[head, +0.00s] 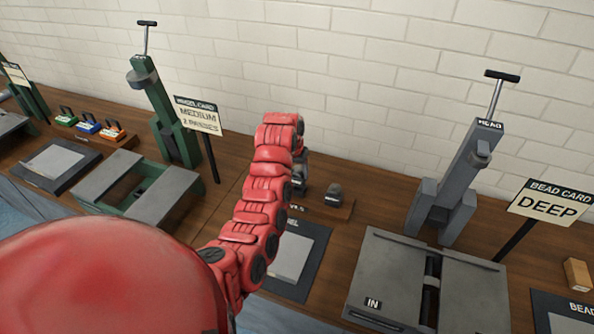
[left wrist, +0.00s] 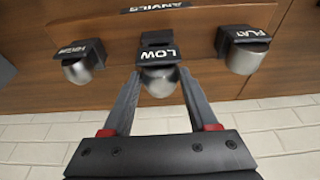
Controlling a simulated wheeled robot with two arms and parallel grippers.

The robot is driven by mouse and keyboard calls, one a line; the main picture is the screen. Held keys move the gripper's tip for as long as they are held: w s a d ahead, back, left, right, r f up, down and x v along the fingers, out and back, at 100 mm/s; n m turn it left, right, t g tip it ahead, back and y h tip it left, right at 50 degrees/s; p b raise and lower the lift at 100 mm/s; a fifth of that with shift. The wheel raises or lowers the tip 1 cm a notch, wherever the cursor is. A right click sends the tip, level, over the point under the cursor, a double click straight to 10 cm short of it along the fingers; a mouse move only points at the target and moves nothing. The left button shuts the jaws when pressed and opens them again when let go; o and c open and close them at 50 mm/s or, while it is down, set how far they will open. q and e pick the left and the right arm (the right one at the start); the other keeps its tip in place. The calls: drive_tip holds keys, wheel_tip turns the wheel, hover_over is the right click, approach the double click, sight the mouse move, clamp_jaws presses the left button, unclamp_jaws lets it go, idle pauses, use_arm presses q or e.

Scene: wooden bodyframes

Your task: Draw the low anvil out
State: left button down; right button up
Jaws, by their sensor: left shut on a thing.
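The low anvil (left wrist: 159,80) is a rounded grey metal piece with a black top marked LOW, at the middle of the left wrist view. My left gripper (left wrist: 160,77) has one finger on each side of it and is shut on it. A dark block (left wrist: 157,38) shows just behind the LOW label; I cannot tell whether the anvil still touches the rack. In the head view my left gripper (head: 301,168) is at the anvil rack, partly hidden by my red arm. My right gripper is not in view.
The wooden rack marked ANVILS (left wrist: 115,28) also holds the high anvil (left wrist: 80,66) and the flat anvil (left wrist: 246,55), close on either side. A green machine (head: 165,110) stands left, a grey machine (head: 455,180) right. Sign cards (head: 550,201) stand on the bench.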

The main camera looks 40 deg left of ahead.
sight(297, 177)
use_arm(q)
drive_tip(key=shift+r+b, duration=0.1)
drive_tip(key=shift+b, duration=0.4)
idle(0.6)
drive_tip(key=shift+f+b, duration=0.75)
drive_tip(key=shift+f, duration=0.85)
drive_tip(key=shift+c, duration=0.5)
unclamp_jaws()
drive_tip(key=shift+r, duration=0.2)
drive_tip(key=shift+b+v, duration=0.6)
drive_tip(key=shift+v, duration=0.55)
drive_tip(key=p+v, duration=0.8)
drive_tip(key=v, duration=0.6)
drive_tip(key=shift+r, duration=0.3)
